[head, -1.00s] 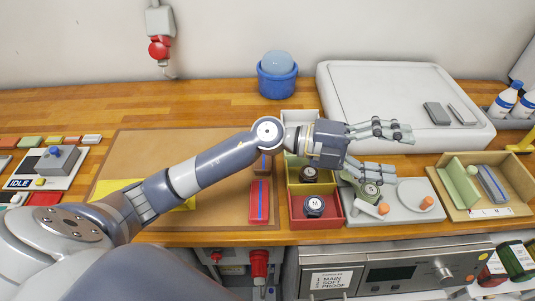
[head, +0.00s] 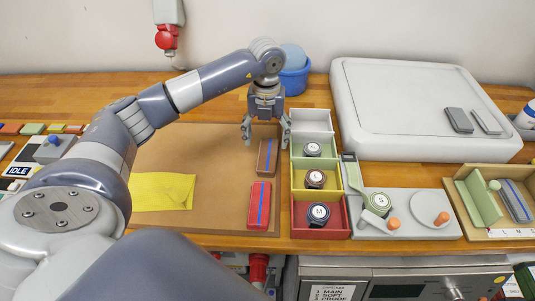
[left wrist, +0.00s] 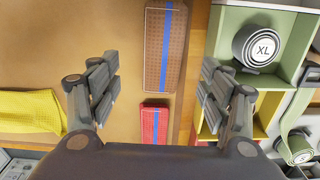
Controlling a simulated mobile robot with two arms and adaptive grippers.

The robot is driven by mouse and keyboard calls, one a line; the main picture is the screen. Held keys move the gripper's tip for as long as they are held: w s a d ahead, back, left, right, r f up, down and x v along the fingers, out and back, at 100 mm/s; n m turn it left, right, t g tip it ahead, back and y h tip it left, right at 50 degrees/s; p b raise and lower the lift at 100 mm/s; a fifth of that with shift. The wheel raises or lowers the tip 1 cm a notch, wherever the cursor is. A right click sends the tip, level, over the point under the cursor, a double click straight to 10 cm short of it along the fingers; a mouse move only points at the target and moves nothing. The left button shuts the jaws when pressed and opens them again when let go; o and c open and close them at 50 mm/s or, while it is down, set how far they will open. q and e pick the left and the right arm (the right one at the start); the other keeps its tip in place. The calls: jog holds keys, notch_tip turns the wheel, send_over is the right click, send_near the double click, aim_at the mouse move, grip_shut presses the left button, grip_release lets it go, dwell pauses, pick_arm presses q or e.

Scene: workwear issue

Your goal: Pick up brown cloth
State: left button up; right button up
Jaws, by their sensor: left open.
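The brown cloth (head: 267,157) is a small folded rectangle with a blue stripe. It lies flat at the right side of the tan board (head: 215,220), and it also shows in the left wrist view (left wrist: 160,45), top middle. My left gripper (head: 266,132) points down above the board, just beyond the brown cloth in the head view. Its fingers are spread apart with nothing between them. In the left wrist view the open fingers (left wrist: 158,85) stand on either side of the cloth's column, apart from it. My right gripper is in neither current view.
A red cloth (head: 259,206) with a blue stripe lies nearer me. A yellow cloth (head: 163,192) lies left. A compartment tray (head: 297,203) with rolled bands stands close right of the cloth. A blue tub (head: 294,80) stands behind my gripper.

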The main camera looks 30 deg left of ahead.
aim_at(267, 153)
pick_arm(q)
jog(key=shift+f, duration=0.8)
jog(key=shift+f+p, duration=0.3)
jog(key=shift+p, duration=0.15)
notch_tip(267, 153, down, 4)
jog(key=shift+r+p, duration=0.2)
jog(key=shift+p, duration=0.65)
jog(key=shift+w+f, duration=0.1)
jog(key=shift+f, duration=0.4)
jog(key=shift+c, duration=0.3)
jog(key=c, duration=1.1)
